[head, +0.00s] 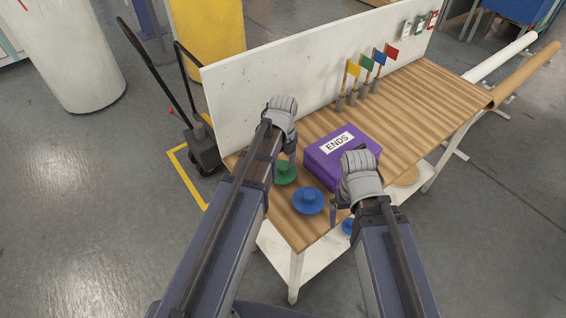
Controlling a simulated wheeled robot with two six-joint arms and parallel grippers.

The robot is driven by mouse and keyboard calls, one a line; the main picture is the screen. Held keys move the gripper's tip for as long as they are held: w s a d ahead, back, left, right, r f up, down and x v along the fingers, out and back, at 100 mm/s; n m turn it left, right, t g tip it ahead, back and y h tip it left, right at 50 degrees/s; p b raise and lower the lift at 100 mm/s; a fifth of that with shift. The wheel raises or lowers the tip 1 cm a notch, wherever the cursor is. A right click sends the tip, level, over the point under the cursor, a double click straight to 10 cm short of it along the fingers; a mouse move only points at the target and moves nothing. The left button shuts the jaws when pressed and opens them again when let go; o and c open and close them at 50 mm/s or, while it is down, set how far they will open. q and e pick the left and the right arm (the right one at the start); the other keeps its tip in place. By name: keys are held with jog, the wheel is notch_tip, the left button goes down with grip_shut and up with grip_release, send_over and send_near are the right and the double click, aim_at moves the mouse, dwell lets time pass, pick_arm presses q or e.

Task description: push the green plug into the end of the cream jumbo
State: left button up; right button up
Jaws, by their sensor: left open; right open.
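The green plug (284,173) is a round, flanged piece lying on the wooden bench top, near its left end. A large cream roll (75,50), which looks like the cream jumbo, stands upright on the floor at far left, well away from the bench. Its ends are not clearly visible. My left gripper (282,112) is open and empty over the bench, just beyond the green plug; its arm passes beside the plug. My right gripper (360,168) is open and empty over the near side of the purple box. The fingertips of both are partly hidden.
The purple box (325,160) labelled ENDS sits mid-bench. A blue plug (308,200) lies near the front edge. Small flags (354,70) stand before the white back panel (285,68). A pallet truck (203,145) and a yellow roll (208,40) are behind left. Left floor is open.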

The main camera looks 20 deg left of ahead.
aim_at(283, 167)
pick_arm(q)
notch_tip(283, 167, up, 7)
jog(key=p, duration=0.7)
jog(key=shift+r, duration=0.15)
jog(key=shift+f+b, duration=0.25)
jog(key=shift+b, duration=0.1)
notch_tip(283, 167, down, 8)
jog(key=b, duration=0.7)
jog(key=shift+r+b, duration=0.2)
jog(key=shift+b, duration=0.1)
jog(key=shift+r, duration=0.2)
